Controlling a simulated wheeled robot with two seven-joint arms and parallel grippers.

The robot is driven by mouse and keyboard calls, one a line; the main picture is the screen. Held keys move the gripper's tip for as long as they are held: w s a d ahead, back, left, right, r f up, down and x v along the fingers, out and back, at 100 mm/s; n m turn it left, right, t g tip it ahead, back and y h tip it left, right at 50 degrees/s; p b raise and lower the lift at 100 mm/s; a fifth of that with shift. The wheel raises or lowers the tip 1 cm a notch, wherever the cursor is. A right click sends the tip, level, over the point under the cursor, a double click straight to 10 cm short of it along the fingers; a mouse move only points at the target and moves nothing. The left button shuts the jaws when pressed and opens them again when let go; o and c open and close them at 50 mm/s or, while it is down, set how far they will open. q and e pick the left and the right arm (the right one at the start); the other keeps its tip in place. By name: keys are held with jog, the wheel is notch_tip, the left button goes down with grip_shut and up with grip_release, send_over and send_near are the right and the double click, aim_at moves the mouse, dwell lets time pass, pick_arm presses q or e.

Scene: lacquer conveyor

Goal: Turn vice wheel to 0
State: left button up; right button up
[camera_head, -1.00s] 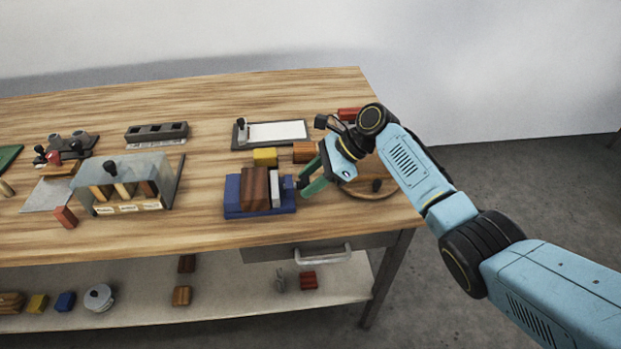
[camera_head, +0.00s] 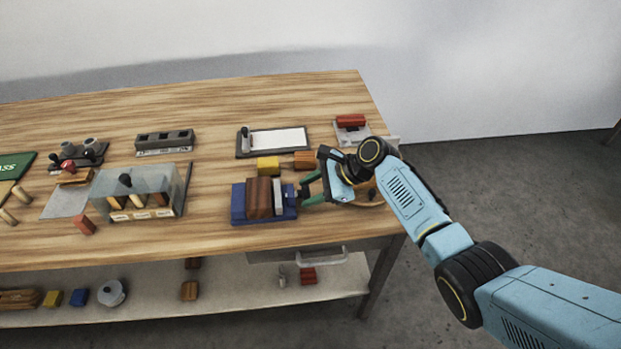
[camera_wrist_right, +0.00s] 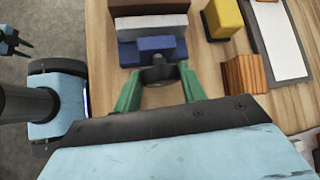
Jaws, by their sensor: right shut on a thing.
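The vice has a blue base (camera_head: 238,214) and blue jaws, and shows again in the right wrist view (camera_wrist_right: 155,48). A brown wooden block (camera_head: 259,198) and a pale grey block stand in it. The vice wheel (camera_wrist_right: 158,74) is a dark grey piece on the vice's side facing my right gripper (camera_head: 303,192). The green fingers (camera_wrist_right: 158,88) of that gripper are shut on the wheel from both sides. The wheel's markings and reading cannot be made out. My left gripper (camera_wrist_right: 17,44) is small at the wrist view's left edge; its opening is unclear.
A yellow block (camera_head: 268,166) and an orange-brown wooden block (camera_head: 304,160) lie just behind the vice. A clipboard-like board (camera_head: 275,141) is farther back. A red block (camera_head: 351,121) sits on a grey stand at the back right. A clear-covered box (camera_head: 138,190) stands to the left.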

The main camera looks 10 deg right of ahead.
jog(key=shift+s+n+t+p, duration=0.2)
jog(key=shift+n+t+p, duration=0.2)
jog(key=shift+t+p, duration=0.45)
pick_arm(q)
jog(key=shift+s+a+r, duration=0.1)
jog(key=shift+a+r, duration=0.2)
jog(key=shift+r, duration=0.4)
jog(key=shift+s+a+r, duration=0.1)
jog(key=shift+a+r, duration=0.15)
jog(key=shift+r, duration=0.4)
pick_arm(e)
jog(key=shift+f+n+t, duration=0.1)
jog(key=shift+n+t, duration=0.2)
jog(key=shift+t, duration=0.15)
jog(key=shift+y, duration=0.3)
jog(key=o, duration=1)
pick_arm(q)
jog(key=shift+d, duration=0.15)
